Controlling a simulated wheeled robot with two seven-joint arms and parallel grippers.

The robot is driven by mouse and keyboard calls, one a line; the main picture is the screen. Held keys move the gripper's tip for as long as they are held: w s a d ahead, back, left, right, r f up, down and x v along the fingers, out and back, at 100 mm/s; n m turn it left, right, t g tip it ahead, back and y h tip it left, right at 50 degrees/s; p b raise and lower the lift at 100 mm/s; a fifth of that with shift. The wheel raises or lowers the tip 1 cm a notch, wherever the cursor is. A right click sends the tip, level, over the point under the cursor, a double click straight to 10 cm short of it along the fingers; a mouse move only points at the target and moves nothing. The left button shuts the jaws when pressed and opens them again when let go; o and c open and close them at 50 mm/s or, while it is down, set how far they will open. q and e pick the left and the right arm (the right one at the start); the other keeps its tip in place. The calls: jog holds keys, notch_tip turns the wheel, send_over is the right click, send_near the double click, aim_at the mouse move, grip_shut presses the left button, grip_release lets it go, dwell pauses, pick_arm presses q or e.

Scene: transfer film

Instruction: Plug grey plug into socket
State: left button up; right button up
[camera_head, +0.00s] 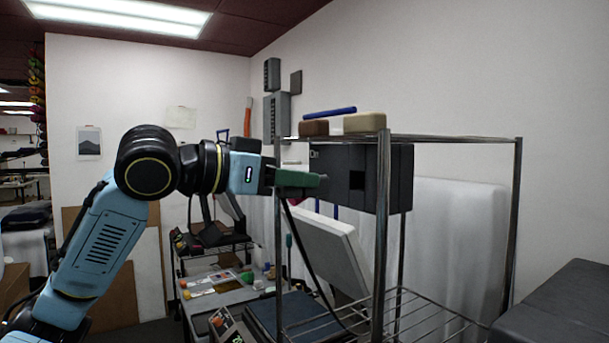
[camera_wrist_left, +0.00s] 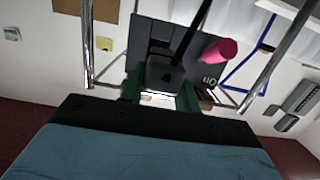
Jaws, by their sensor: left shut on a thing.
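My left gripper (camera_head: 304,181) has green fingers and is at the left side of the dark box (camera_head: 402,180) on the metal rack. In the left wrist view, the gripper (camera_wrist_left: 161,92) is shut on the dark grey plug (camera_wrist_left: 166,73). The plug's black cable (camera_head: 312,250) hangs down below the gripper in the head view. The box face (camera_wrist_left: 147,40) lies just beyond the plug in the wrist view, with a pink knob (camera_wrist_left: 219,51) beside it. Whether the plug touches the box is unclear. The socket opening cannot be made out behind the plug and fingers. My right gripper is out of view.
Metal rack posts (camera_head: 381,240) stand close around the box. A brown block (camera_head: 314,128), a tan block (camera_head: 365,122) and a blue bar (camera_head: 330,112) are on top. A pale panel (camera_head: 331,247) leans below. A cluttered table (camera_head: 228,297) stands behind at lower left.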

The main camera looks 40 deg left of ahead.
pick_arm(q)
jog(key=shift+s+r, duration=0.1)
jog(key=shift+s, duration=0.3)
jog(key=shift+w+p, duration=0.35)
jog(key=shift+p, duration=0.1)
jog(key=x, duration=0.1)
jog(key=p+x, duration=0.1)
jog(key=x, duration=0.1)
jog(key=shift+w+d+r+p, duration=0.15)
jog(key=shift+w+r+p, duration=0.1)
jog(key=shift+p, duration=0.15)
jog(key=shift+x, duration=0.9)
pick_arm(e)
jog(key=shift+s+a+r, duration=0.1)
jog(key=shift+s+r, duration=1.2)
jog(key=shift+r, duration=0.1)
pick_arm(q)
jog(key=shift+r, duration=0.1)
jog(key=shift+r+x, duration=0.15)
jog(key=shift+x, duration=0.75)
jog(key=shift+r+x, duration=0.15)
jog(key=shift+x, duration=0.8)
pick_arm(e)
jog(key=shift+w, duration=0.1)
pick_arm(q)
jog(key=shift+s, duration=0.15)
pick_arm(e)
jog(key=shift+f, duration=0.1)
